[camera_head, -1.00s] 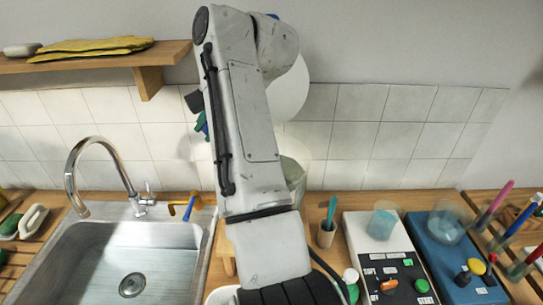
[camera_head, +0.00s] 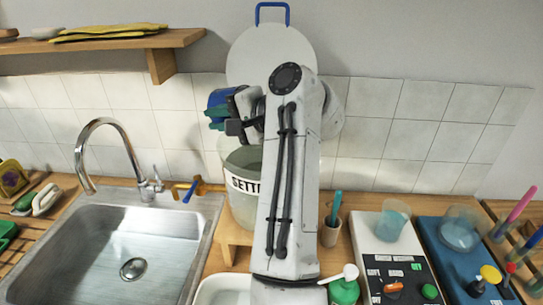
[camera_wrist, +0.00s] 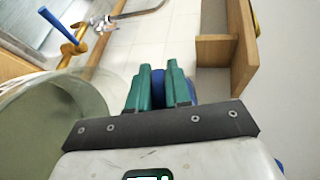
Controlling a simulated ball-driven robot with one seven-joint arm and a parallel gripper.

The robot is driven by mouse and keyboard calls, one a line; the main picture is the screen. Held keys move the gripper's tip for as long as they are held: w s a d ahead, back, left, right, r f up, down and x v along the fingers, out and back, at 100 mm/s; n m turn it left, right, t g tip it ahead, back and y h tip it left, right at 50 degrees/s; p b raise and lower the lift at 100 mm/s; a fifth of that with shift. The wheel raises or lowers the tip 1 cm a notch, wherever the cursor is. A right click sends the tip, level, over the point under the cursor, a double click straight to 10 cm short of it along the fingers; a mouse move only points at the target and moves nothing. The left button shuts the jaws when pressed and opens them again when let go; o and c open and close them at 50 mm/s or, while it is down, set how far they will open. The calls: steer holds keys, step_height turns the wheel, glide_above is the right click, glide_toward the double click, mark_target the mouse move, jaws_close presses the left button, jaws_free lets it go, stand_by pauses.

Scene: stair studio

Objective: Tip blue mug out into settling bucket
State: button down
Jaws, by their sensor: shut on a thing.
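The blue mug (camera_head: 218,97) is held in the air above the left side of the settling bucket's rim in the head view. My gripper (camera_head: 214,117) has green fingers and is shut on it. In the wrist view, the mug (camera_wrist: 193,88) shows blue behind the green fingers of my gripper (camera_wrist: 159,70). The mug's mouth and contents are hidden, so its tilt cannot be told. The settling bucket (camera_head: 239,196) is pale, open and labelled "SETT…", standing on a wooden stand; my arm covers its right part. Its rim and wall (camera_wrist: 45,110) fill the left of the wrist view.
A white disc (camera_head: 255,50) with a blue handle stands upright behind my arm. The sink (camera_head: 172,232) and tap (camera_head: 112,125) are left. A wooden shelf (camera_head: 110,52) is upper left. A cup with a brush (camera_head: 330,232) and two instruments (camera_head: 392,262) stand right.

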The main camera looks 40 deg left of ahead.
steer(key=shift+d+f+y+b, duration=0.5)
steer(key=shift+d+y+b, duration=0.3)
steer(key=shift+b, duration=0.45)
steer(key=shift+w+r, duration=0.1)
steer(key=shift+r, duration=0.3)
steer(key=shift+d+f, duration=0.1)
steer(key=shift+f, duration=0.1)
